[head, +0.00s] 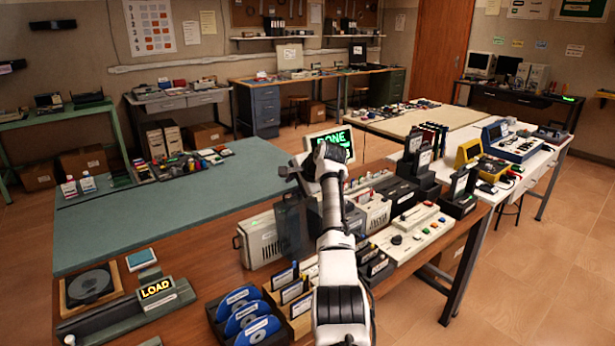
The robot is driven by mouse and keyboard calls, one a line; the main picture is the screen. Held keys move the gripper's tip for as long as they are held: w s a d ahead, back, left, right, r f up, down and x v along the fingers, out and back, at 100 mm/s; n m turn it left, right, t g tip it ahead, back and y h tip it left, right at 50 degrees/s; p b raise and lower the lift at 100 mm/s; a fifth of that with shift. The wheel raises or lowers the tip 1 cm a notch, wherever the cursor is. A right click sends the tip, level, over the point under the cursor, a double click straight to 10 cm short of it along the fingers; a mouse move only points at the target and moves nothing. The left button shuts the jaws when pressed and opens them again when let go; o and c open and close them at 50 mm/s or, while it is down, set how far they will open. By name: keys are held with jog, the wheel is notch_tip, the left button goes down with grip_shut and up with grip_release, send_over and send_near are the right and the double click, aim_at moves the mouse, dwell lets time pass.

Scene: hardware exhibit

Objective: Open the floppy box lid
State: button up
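My arm reaches up from the bottom middle of the head view. My gripper (297,172) is dark and small, above the crowded wooden bench, and its finger gap cannot be made out. Just below it, a smoky see-through panel (290,228) stands upright behind a tray of labelled floppy disks (291,291). It looks like the floppy box lid standing open, but its hinge and whether it joins that tray are not clear. My gripper appears above the panel; contact cannot be told. My arm hides part of the disks and bench behind it.
Blue discs (246,316) stand in a rack at the front. A beige case (258,241) is left of the panel, and a keyed console (411,234) is to the right. A green display (331,141) reads "DONE". The teal mat (170,205) is largely clear.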

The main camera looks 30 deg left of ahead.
jog(key=b+v, duration=0.3)
jog(key=v, duration=0.8)
jog(key=shift+r+b, duration=0.35)
jog(key=shift+b, duration=0.05)
jog(key=shift+d, duration=0.1)
